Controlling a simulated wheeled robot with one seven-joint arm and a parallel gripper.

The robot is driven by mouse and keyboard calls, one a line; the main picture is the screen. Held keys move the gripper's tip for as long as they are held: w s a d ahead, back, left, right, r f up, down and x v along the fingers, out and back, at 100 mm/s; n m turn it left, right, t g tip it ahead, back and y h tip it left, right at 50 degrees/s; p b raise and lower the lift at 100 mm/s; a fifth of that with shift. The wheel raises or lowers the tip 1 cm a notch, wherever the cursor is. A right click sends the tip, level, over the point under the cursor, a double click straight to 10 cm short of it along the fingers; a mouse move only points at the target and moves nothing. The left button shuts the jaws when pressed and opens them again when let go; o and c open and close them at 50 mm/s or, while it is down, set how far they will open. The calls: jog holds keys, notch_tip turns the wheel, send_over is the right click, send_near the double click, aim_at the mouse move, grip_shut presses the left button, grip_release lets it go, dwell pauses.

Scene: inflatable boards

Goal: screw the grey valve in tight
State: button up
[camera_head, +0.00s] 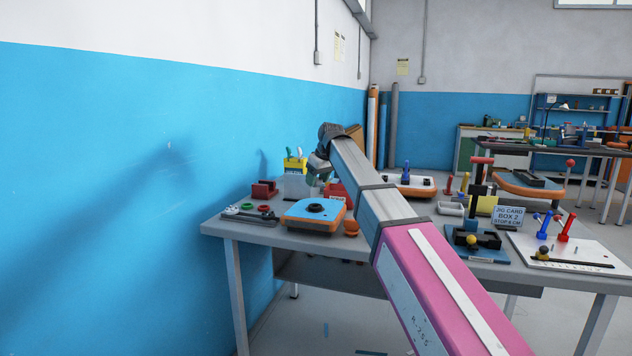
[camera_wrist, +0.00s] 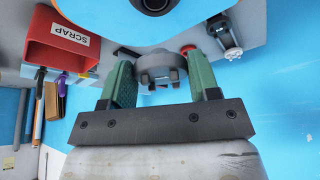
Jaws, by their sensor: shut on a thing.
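A grey valve (camera_wrist: 160,66), a ring with notched edges, sits between the green fingers of my gripper (camera_wrist: 162,75) in the wrist view. My gripper is shut on it. The blue and orange board piece (camera_head: 312,222) lies on the table in the head view, with a black round socket (camera_head: 315,208) in its top. In the wrist view the socket (camera_wrist: 155,4) is cut by the top edge, apart from the valve. In the head view my gripper (camera_head: 318,168) is above the back of the board piece; the valve cannot be made out there.
A red scrap bin (camera_wrist: 62,48) stands close by my gripper. A dark tray (camera_head: 250,218) with a red ring, a green ring and a pale tool lies at the table's left. An orange cup (camera_head: 351,228) stands right of the board piece. The blue wall is close behind the table.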

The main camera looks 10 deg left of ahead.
dwell(0.4)
jog(key=shift+f, duration=2.9)
jog(key=shift+f, duration=1)
jog(key=o, duration=1)
jog(key=v, duration=1)
jog(key=shift+d+r, duration=0.15)
jog(key=shift+r, duration=0.15)
jog(key=shift+s, duration=0.1)
